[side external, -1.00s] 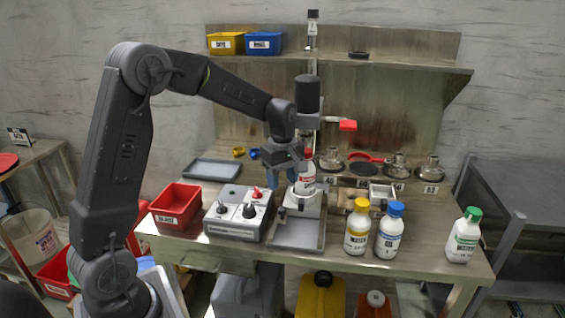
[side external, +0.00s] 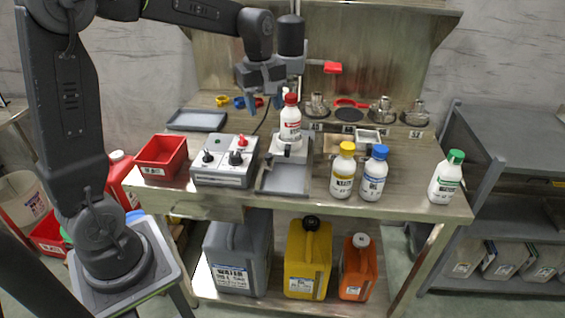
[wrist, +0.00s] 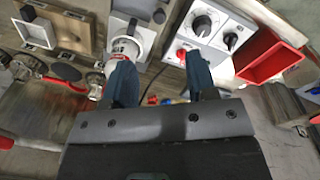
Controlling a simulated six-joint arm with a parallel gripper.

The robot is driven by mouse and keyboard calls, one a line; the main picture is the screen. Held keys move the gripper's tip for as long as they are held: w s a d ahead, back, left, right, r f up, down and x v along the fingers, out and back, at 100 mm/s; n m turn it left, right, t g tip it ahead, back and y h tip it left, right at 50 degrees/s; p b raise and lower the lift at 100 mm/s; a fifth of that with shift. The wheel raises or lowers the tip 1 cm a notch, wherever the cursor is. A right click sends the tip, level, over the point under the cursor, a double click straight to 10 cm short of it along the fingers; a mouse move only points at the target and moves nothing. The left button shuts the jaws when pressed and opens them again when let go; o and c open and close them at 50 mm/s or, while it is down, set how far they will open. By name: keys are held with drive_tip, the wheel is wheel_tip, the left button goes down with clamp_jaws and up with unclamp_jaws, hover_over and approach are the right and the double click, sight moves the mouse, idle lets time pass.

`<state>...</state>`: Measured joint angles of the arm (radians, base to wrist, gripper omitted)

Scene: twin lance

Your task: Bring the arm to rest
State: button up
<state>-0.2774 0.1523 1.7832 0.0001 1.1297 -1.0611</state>
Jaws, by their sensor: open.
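My gripper (side external: 264,100) hangs above the back of the workbench, with its blue fingers pointing down. In the wrist view its two fingers (wrist: 160,85) are spread apart with nothing between them. A white bottle with a red cap (side external: 290,122) stands upright on the machine's small platform, just right of my gripper in the side view. In the wrist view the bottle is partly hidden near the left finger. I cannot tell whether the finger touches it.
A control box (side external: 224,160) with knobs and a red bin (side external: 162,156) stand at the left. Bottles with yellow (side external: 343,170), blue (side external: 375,173) and green caps (side external: 446,177) stand at the right. The machine column (side external: 291,40) rises close beside my gripper. A grey tray (side external: 197,120) lies behind.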

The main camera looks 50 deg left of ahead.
drive_tip(key=s+d+r+m+t, duration=0.1)
drive_tip(key=s+d+m+t, duration=0.1)
drive_tip(key=s+d+m, duration=0.3)
drive_tip(key=s+d+r+m+t, duration=0.1)
drive_tip(key=s+d+m+t, duration=0.1)
drive_tip(key=s+d+m, duration=0.4)
drive_tip(key=s+m, duration=0.4)
drive_tip(key=s, duration=0.4)
drive_tip(key=shift+s+t, duration=0.2)
drive_tip(key=shift+t, duration=0.2)
idle(1.1)
